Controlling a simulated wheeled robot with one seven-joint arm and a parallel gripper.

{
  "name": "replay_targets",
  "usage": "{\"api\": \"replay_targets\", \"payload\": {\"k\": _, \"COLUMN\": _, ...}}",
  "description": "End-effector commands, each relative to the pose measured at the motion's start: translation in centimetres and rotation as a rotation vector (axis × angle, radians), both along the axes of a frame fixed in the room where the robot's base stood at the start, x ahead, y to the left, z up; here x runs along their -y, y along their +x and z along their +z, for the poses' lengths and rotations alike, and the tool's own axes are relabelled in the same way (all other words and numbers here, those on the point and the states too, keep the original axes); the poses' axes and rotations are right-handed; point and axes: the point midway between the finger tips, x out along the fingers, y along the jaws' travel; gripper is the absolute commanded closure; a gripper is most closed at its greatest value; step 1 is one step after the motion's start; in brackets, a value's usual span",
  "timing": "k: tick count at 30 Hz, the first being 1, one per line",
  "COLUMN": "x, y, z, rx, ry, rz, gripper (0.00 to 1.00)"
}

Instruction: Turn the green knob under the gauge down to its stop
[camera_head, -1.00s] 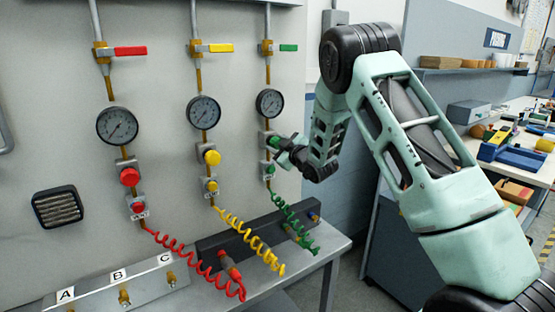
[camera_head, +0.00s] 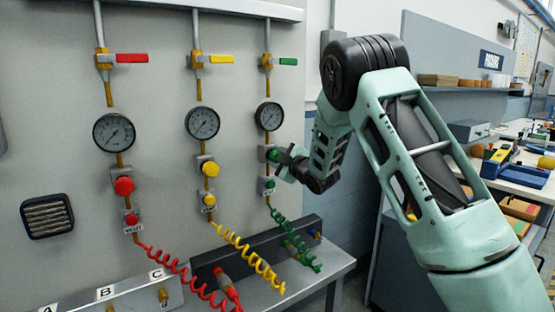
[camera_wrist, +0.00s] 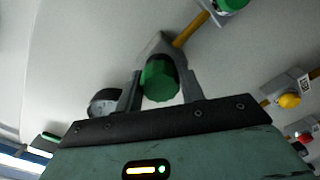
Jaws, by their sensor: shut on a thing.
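The green knob (camera_head: 272,155) sits on the green line's regulator, directly under the right-hand gauge (camera_head: 269,116). My gripper (camera_head: 280,158) reaches it from the right in the head view and partly covers it. In the wrist view the green knob (camera_wrist: 160,80) lies between the two fingers of my gripper (camera_wrist: 162,76), which are shut on its sides. The gauge face is too small to read in the head view. How far the knob is turned cannot be told.
A lower green button (camera_head: 268,185) and a coiled green hose (camera_head: 292,238) are below. The yellow knob (camera_head: 210,170) and red knob (camera_head: 123,186) are on the lines to the left. A green valve lever (camera_head: 288,62) is above. A metal bench (camera_head: 335,262) juts out below.

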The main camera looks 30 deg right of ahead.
Motion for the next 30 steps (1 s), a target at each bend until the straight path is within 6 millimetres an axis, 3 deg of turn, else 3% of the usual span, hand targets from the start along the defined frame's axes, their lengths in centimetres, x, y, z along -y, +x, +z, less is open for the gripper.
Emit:
{"api": "replay_targets", "payload": {"k": 1, "x": 0.0, "y": 0.0, "z": -0.1, "rx": -0.002, "ry": -0.002, "rz": 0.002, "gripper": 0.59}}
{"api": "replay_targets", "payload": {"k": 3, "x": 0.0, "y": 0.0, "z": -0.1, "rx": -0.002, "ry": -0.001, "rz": 0.001, "gripper": 0.4}}
{"api": "replay_targets", "payload": {"k": 11, "x": 0.0, "y": 0.0, "z": 0.0, "rx": -0.001, "ry": 0.0, "rz": 0.001, "gripper": 0.4}}
{"api": "replay_targets", "payload": {"k": 16, "x": 0.1, "y": -1.0, "z": -0.1, "rx": 0.0, "ry": 0.0, "rz": 0.0, "gripper": 0.4}}
{"api": "replay_targets", "payload": {"k": 20, "x": 0.1, "y": -3.3, "z": -0.2, "rx": 0.0, "ry": 0.001, "rz": -0.001, "gripper": 0.4}}
{"api": "replay_targets", "payload": {"k": 30, "x": 0.4, "y": -11.3, "z": -0.3, "rx": 0.0, "ry": 0.0, "rz": -0.001, "gripper": 0.4}}
